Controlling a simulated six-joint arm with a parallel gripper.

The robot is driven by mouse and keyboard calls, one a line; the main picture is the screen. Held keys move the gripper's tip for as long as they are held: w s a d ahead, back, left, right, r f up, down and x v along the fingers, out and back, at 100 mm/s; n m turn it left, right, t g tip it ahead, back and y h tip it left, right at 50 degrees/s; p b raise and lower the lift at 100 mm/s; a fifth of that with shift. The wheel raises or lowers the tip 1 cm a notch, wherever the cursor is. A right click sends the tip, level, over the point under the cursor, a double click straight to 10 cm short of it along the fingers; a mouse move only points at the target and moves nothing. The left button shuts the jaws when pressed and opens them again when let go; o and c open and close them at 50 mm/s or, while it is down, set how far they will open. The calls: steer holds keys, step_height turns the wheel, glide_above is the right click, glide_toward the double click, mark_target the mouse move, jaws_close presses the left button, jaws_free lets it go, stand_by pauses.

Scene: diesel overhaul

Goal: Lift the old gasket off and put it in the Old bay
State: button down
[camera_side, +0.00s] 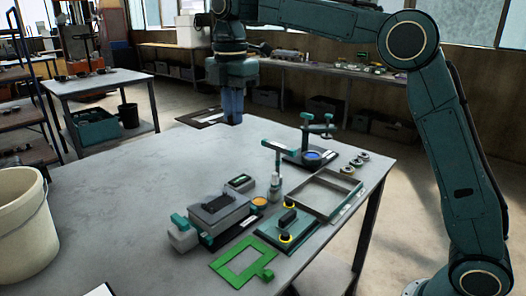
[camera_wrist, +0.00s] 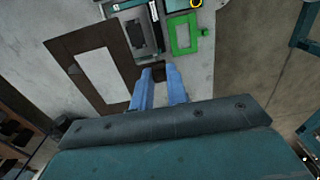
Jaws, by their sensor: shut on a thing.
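My gripper (camera_side: 232,120) is raised over the far part of the table, its blue fingers pointing down. It is shut on the old gasket, a dark brown flat rectangular frame (camera_side: 190,120) that sticks out to the left of the fingers, in the air. In the wrist view the gasket (camera_wrist: 119,93) shows large to the left of the fingertips (camera_wrist: 160,72), its opening showing the table behind. The exact grip point is hard to see. A grey open-topped tray (camera_side: 306,201) with small labels lies at the table's right; I cannot read which part is the Old bay.
A green frame gasket (camera_side: 222,267) lies at the table's front edge. A grey block fixture (camera_side: 216,212), a green plate with a black handle (camera_side: 287,222), a teal-handled stand (camera_side: 275,165) and a press-like tool (camera_side: 312,153) stand nearby. A bucket (camera_side: 22,225) is at left.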

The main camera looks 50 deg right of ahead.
steer(key=shift+r, duration=2.55)
steer(key=s+d, duration=0.5)
steer(key=d, duration=0.4)
steer(key=s+d, duration=0.4)
steer(key=d, duration=0.6)
steer(key=s+d, duration=0.5)
steer(key=d, duration=0.4)
step_height(320, 180, down, 28)
steer(key=shift+w+a+r, duration=0.15)
steer(key=shift+w+r, duration=0.1)
steer(key=shift+f, duration=0.15)
steer(key=shift+f, duration=2.8)
